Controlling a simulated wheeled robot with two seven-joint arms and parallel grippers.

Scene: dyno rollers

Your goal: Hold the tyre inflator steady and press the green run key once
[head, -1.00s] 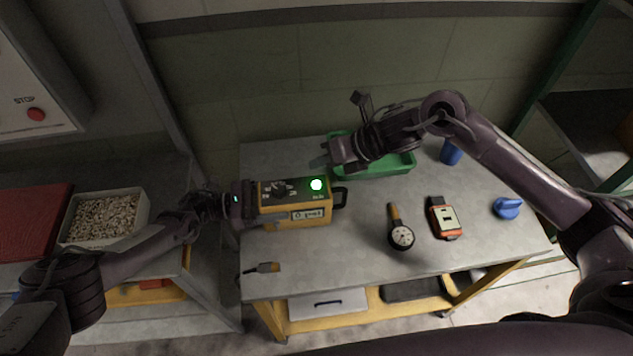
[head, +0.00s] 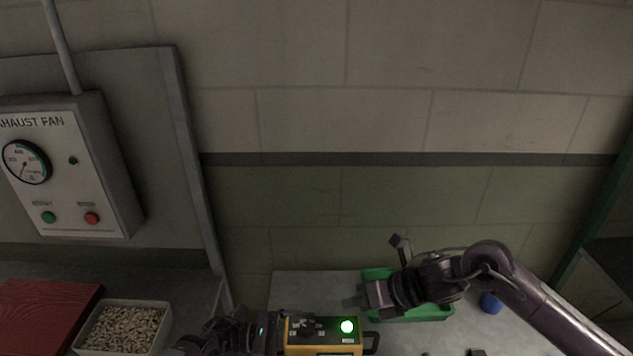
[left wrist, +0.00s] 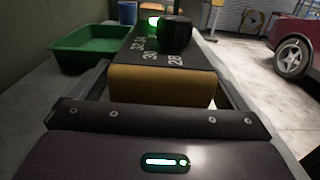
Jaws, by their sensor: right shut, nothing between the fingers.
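The tyre inflator (head: 322,350) is a yellow box with a black top, cut off by the bottom edge of the head view. A round green light or key (head: 347,326) glows brightly on its top, beside a dark knob. In the left wrist view the inflator (left wrist: 162,84) fills the middle, its far top partly hidden by the black knob. My left gripper (head: 282,333) is shut on the inflator's left end, a finger along each side. My right gripper (head: 353,301) is shut and empty, behind the green key and beside the green tray, apart from the inflator.
A green tray (head: 436,312) and a blue cup-like object (head: 490,302) stand at the back of the table. An exhaust fan panel (head: 70,165) with a gauge and green and red buttons hangs at left. A bin of pellets (head: 124,329) and red board (head: 45,312) lie below it.

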